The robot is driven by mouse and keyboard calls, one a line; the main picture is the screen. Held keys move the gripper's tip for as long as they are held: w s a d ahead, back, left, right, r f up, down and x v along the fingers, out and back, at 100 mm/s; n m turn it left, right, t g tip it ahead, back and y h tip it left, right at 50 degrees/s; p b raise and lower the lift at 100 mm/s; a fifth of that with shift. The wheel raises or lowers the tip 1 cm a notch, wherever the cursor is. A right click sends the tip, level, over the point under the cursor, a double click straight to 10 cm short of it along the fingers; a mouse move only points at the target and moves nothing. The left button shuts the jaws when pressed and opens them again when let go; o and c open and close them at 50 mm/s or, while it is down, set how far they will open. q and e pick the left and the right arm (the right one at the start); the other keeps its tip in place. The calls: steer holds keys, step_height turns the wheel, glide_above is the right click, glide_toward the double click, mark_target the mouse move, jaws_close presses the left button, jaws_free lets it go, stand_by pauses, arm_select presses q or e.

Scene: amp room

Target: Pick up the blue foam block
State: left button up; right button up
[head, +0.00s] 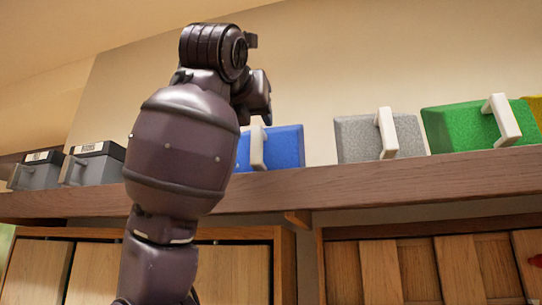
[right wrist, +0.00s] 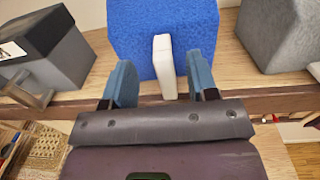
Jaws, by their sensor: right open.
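The blue foam block (head: 278,148) sits on a wooden shelf, with a white upright handle on its front. In the head view my right arm covers its left part. In the right wrist view the blue foam block (right wrist: 190,30) is straight ahead, and its white handle (right wrist: 164,66) stands between the fingers. My right gripper (right wrist: 160,82) is open, one blue finger on each side of the handle, with gaps on both sides. In the head view my right gripper (head: 254,95) is raised in front of the block, its fingers not clearly visible. My left gripper is not in view.
The wooden shelf (head: 390,187) also holds a grey block (head: 355,140) and a green block (head: 460,128) to the right, and dark grey boxes (head: 98,165) to the left. Wooden cabinets (head: 400,270) stand below. A woven basket (right wrist: 42,145) shows under the shelf.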

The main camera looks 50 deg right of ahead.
mark_target(259, 131)
steer(key=shift+f+p+x, duration=0.2)
steer(key=shift+p+x, duration=0.75)
steer(key=shift+x, duration=1.75)
steer(key=shift+s, duration=0.1)
steer(key=shift+a, duration=0.1)
steer(key=shift+c, duration=0.4)
jaws_close()
